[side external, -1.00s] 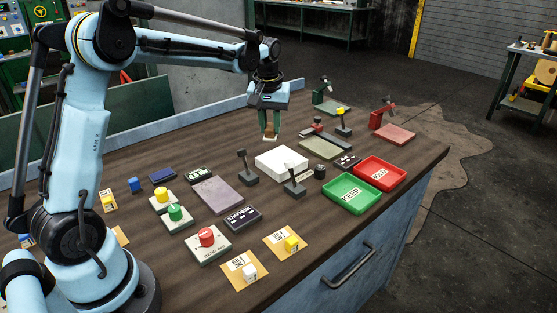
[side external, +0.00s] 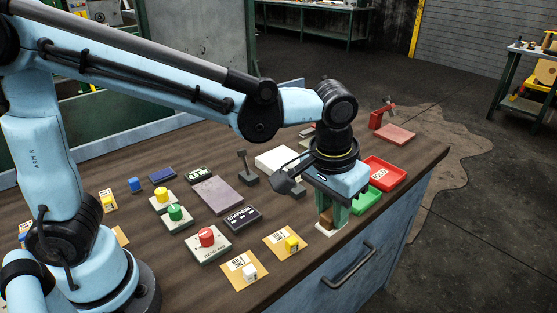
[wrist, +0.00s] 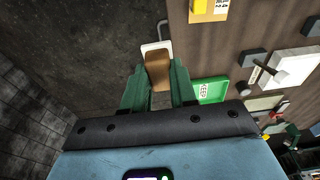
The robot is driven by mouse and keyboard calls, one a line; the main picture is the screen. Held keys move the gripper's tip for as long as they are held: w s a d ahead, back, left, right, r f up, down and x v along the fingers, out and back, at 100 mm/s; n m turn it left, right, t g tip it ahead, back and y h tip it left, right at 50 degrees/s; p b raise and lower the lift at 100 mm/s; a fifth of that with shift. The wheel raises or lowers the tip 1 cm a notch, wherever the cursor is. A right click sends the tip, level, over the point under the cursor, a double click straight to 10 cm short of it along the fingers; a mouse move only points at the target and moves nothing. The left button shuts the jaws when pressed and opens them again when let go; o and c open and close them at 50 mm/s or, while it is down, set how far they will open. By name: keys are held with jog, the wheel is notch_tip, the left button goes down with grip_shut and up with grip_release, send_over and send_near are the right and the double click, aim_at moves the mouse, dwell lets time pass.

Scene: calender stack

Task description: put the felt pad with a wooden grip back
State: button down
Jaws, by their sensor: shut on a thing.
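The felt pad (side external: 331,229) is white, with a brown wooden grip (wrist: 158,72) above it. My gripper (side external: 333,216) is shut on the wooden grip, its green fingers on either side. In the side view the pad appears by the front edge of the bench, left of the green KEEP tray (side external: 368,203).
A red tray (side external: 384,173) stands behind the green one. Yellow cards with small blocks (side external: 282,243) lie left of the pad. A white block (side external: 278,160) and a dark lever (side external: 246,168) stand farther back. The drawer handle (side external: 348,268) sticks out below the front edge.

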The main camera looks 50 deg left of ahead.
jog(key=w+a+f, duration=0.4)
jog(key=w+a, duration=0.1)
jog(key=w+a+f, duration=0.2)
jog(key=a+f, duration=0.1)
jog(key=shift+w+a, duration=0.2)
jog(key=shift+w, duration=0.1)
jog(key=shift+f, duration=1.95)
jog(key=shift+f, duration=0.15)
jog(key=c, duration=0.9)
grip_release()
